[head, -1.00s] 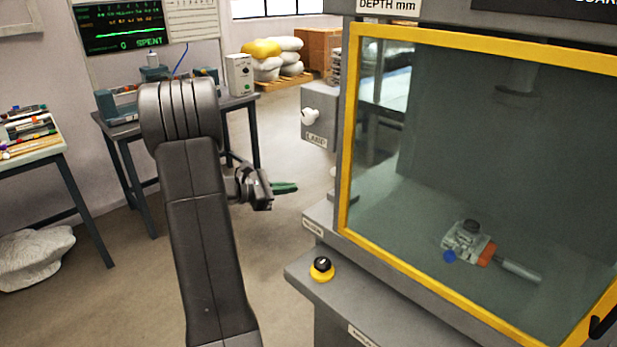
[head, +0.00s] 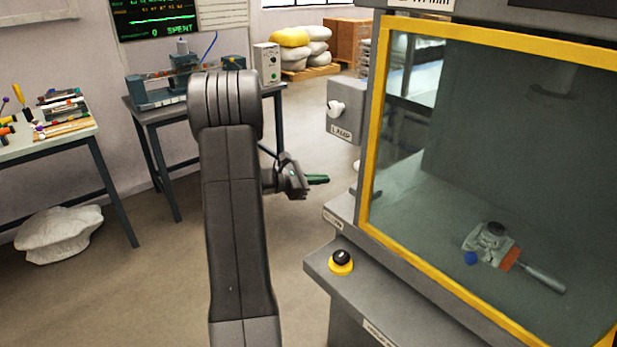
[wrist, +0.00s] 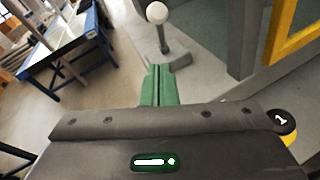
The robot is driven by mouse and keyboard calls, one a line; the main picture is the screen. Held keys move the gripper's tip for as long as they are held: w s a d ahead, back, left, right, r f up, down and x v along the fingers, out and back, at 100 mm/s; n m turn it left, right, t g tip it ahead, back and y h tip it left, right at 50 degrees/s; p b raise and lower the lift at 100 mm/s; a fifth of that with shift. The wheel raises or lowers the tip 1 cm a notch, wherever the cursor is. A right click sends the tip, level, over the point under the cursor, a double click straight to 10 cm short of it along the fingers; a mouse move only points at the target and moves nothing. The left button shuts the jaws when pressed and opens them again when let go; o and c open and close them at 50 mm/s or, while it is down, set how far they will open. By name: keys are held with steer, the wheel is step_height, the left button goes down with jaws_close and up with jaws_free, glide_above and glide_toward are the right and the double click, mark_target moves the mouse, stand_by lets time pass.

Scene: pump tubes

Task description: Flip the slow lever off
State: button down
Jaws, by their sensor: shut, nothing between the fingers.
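A lever with a white ball knob (wrist: 157,12) stands on a dark stalk and grey base in the wrist view, just beyond my fingertips. No label on it can be read, so I cannot tell that it is the slow lever. My gripper (head: 318,179) has green fingers, shut and empty, pointing right toward the cabinet in the head view. In the wrist view the shut fingers (wrist: 160,68) point at the lever's base, apart from the knob. A white knob (head: 337,108) sits on a grey box labelled LAMP in the head view.
A yellow-framed glass cabinet (head: 376,150) stands at right, with a ledge carrying a black-and-yellow knob (head: 341,262). A metal device (head: 490,245) lies inside. Tables (head: 95,145) and a white sack (head: 58,235) are at left. Open floor lies between.

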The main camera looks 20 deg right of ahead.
steer(key=x, duration=0.4)
steer(key=shift+s, duration=0.1)
steer(key=d+r, duration=0.1)
steer(key=d+r+p, duration=0.1)
steer(key=d, duration=0.1)
steer(key=shift+s+d, duration=0.1)
steer(key=shift+s, duration=0.05)
steer(key=shift+r, duration=0.1)
steer(key=d+r, duration=0.1)
steer(key=w+d+r+b, duration=0.1)
steer(key=d+r, duration=0.1)
steer(key=shift+w+d, duration=0.25)
steer(key=shift+a+f+b, duration=0.1)
steer(key=shift+f+b, duration=0.05)
steer(key=shift+b, duration=0.2)
